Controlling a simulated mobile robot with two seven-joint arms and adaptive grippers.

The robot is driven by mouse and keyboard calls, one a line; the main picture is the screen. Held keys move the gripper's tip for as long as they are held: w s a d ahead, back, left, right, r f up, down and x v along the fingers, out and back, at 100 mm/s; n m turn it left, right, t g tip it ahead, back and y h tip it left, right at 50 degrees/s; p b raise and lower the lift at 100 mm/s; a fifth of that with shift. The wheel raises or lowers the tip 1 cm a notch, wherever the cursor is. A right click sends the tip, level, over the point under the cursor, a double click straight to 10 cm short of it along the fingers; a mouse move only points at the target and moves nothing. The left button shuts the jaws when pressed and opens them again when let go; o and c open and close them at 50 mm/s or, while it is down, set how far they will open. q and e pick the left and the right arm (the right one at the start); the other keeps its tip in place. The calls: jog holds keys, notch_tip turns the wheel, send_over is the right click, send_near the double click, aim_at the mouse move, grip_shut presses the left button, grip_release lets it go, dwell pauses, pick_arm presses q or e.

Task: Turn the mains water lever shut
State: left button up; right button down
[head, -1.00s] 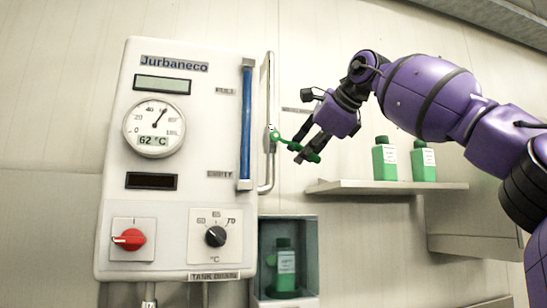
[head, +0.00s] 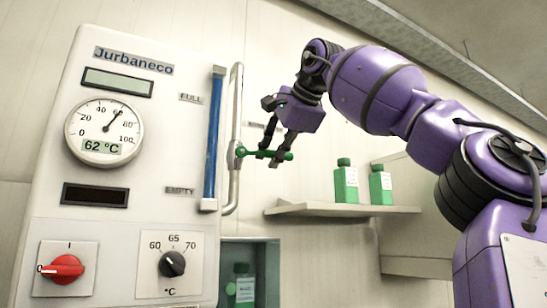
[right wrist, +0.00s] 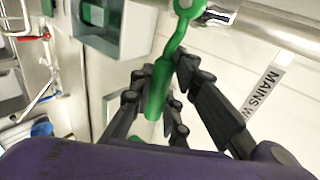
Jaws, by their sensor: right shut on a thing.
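The green mains water lever (head: 283,156) sits on the upright metal pipe (head: 234,110) to the right of the kettle panel. In the head view it points right from the pipe, close to level and across it. My right gripper (head: 269,157) is shut on the lever's handle, its fingers coming from above. In the right wrist view the green handle (right wrist: 158,90) lies between the dark fingers (right wrist: 155,105), with its pivot at the top against the pipe. A label reading "MAINS W" (right wrist: 263,92) is partly cut off by the fingers. My left gripper is not in view.
The kettle panel (head: 120,200) has a gauge at 62 °C, a red switch (head: 62,268) and a black knob (head: 172,263). A shelf (head: 340,209) with two green bottles stands right of and below the gripper. An open niche (head: 268,262) below holds another bottle.

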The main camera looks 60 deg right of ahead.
jog(key=c, duration=1.9)
grip_release()
jog(key=shift+c, duration=0.2)
jog(key=v, duration=1.2)
